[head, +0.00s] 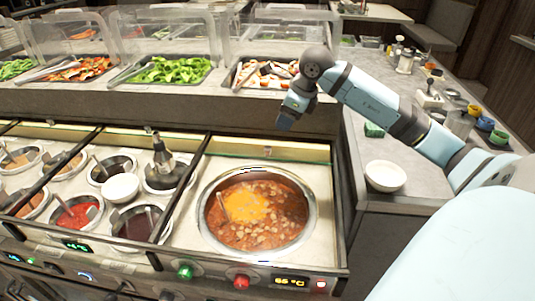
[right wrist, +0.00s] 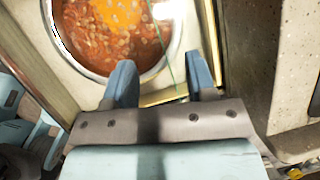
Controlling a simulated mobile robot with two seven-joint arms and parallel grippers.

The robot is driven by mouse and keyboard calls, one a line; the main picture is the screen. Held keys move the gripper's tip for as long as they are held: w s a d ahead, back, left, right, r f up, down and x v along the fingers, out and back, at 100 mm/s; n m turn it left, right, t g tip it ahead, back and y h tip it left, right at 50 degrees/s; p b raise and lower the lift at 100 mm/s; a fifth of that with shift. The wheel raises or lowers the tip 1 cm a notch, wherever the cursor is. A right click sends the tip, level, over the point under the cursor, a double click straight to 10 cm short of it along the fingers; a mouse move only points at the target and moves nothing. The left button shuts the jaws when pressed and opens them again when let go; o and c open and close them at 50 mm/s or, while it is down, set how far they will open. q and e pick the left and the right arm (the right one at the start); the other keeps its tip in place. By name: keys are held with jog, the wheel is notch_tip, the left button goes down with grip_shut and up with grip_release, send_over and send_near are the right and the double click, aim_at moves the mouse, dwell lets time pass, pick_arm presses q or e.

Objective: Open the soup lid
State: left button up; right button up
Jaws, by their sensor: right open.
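A round steel soup well (head: 206,222) holds orange-red soup (head: 262,232) with a yellow patch and a ladle (head: 223,207). A greenish glass edge (head: 270,157), with a pale bar behind it, runs along the back of the soup bay. It looks like part of a clear lid; I cannot tell whether the pane lies over the soup. My right gripper (head: 284,122) is above and behind this back edge, pointing down. In the right wrist view my right gripper (right wrist: 161,76) is open and empty, its two blue fingers apart near the green glass line (right wrist: 165,52). My left gripper is out of view.
Food trays under clear covers (head: 165,38) stand behind. A white bowl (head: 385,176) and a green block (head: 374,130) sit on the right counter. Knobs (head: 241,282) line the front.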

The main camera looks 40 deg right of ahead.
aim_at(269, 148)
jog(key=x, duration=1.3)
grip_shut()
jog(key=shift+w+d+b, duration=0.7)
jog(key=shift+w+d, duration=0.75)
jog(key=shift+d, duration=0.3)
